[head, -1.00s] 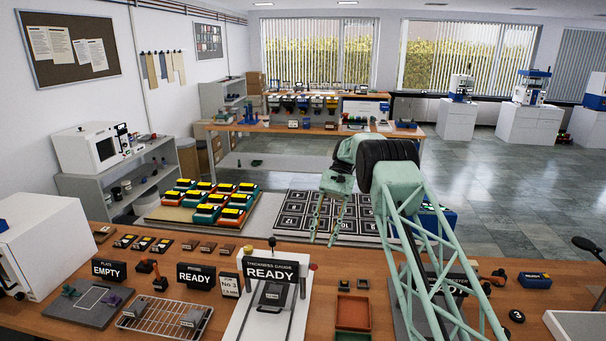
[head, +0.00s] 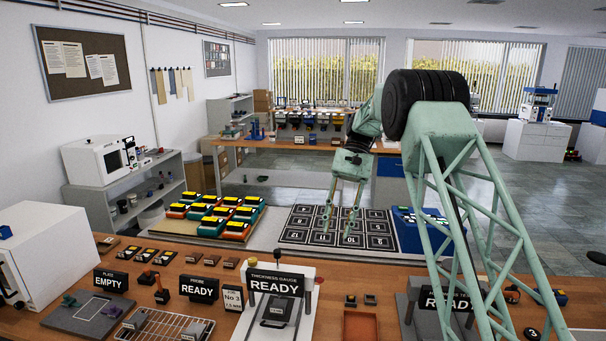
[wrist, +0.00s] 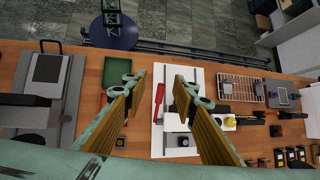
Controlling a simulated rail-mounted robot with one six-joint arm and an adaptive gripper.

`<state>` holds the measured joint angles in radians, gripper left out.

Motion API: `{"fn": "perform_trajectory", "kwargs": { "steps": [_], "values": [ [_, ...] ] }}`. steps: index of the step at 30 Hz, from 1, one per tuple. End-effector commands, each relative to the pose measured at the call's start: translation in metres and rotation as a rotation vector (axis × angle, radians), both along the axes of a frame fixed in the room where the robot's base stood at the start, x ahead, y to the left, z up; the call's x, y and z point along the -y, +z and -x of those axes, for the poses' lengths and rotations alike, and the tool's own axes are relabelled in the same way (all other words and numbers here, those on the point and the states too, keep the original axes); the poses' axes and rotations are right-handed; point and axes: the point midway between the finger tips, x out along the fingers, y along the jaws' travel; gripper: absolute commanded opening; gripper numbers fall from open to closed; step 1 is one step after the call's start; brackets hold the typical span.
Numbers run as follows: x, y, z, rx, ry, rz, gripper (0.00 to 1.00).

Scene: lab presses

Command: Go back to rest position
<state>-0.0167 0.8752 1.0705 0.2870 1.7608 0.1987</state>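My gripper (head: 341,222) is raised above the bench, in front of the black numbered grid mat (head: 300,228) in the head view. In the wrist view my gripper (wrist: 155,95) shows two fingers with yellowish inner pads spread apart, with nothing between them. Below the gap in that view lies the white thickness gauge (wrist: 178,115) on the wooden bench. The gauge also stands in the head view with its READY sign (head: 275,284).
The wooden bench (head: 205,262) holds an EMPTY plate station (head: 85,312), a wire rack (head: 165,328), a reddish tray (head: 360,326) and a white oven-like box (head: 40,250). Orange and green cases (head: 215,215) stand left of the mat. A blue box (head: 425,230) stands right of it.

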Motion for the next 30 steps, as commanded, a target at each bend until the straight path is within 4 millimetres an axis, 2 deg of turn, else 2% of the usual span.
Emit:
{"fn": "perform_trajectory", "kwargs": {
  "steps": [12, 30],
  "values": [
    [0.009, 0.042, 0.035, 0.092, 0.004, 0.022, 0.26],
    [0.025, 0.088, 0.099, 0.222, 0.015, 0.058, 0.26]
  ]
}}
